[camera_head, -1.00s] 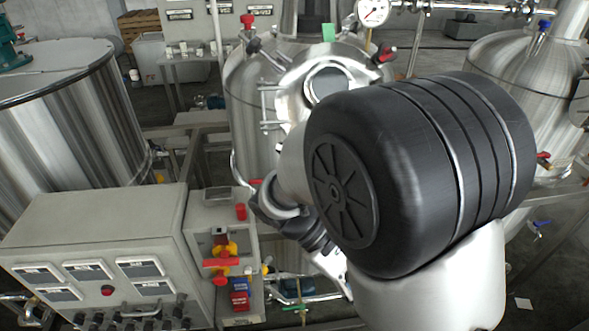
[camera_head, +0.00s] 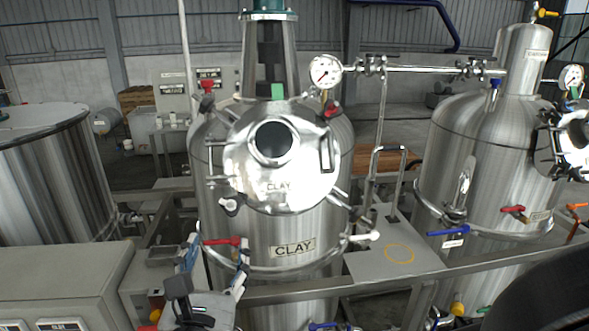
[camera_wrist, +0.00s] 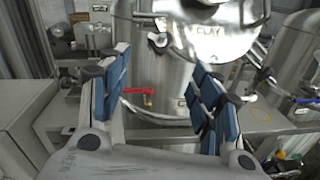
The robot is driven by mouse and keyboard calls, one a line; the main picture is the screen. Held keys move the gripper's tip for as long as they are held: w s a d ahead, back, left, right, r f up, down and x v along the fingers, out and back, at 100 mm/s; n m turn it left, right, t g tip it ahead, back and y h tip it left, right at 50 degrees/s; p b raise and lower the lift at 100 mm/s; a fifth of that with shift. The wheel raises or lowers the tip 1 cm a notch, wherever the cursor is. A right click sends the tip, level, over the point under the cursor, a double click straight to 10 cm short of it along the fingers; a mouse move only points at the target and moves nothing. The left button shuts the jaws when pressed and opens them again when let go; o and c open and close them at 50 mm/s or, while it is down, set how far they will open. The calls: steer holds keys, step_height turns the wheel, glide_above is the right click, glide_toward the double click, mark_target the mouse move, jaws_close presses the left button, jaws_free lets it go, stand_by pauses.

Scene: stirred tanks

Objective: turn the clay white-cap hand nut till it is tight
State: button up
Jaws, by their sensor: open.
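The clay tank (camera_head: 292,235) stands in the middle of the head view, its round lid (camera_head: 245,165) marked CLAY. A hand nut (camera_head: 231,205) with a pale cap and dark body sits at the lower left of the lid rim; I take it as the white-cap one. It also shows in the wrist view (camera_wrist: 157,39), above the gap between my fingers. My gripper (camera_head: 213,258) is open and empty, below and in front of the nut, apart from it. Its blue-padded fingers also show in the wrist view (camera_wrist: 160,78). How tight the nut is cannot be told.
A red valve handle (camera_head: 222,241) is close to my fingertips. A white-ended handle (camera_head: 368,237) is at the tank's lower right. A metal rail (camera_head: 400,279) crosses in front. A grey control box (camera_head: 60,280) is at left; another tank (camera_head: 470,170) is at right.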

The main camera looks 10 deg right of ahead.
mark_target(231, 208)
steer(key=w, duration=0.4)
steer(key=w+d, duration=0.1)
steer(key=w, duration=0.4)
steer(key=w+d, duration=0.1)
steer(key=w, duration=0.3)
steer(key=shift+w+f, duration=0.1)
steer(key=shift+w, duration=0.2)
steer(key=c, duration=1.1)
steer(key=shift+o, duration=0.2)
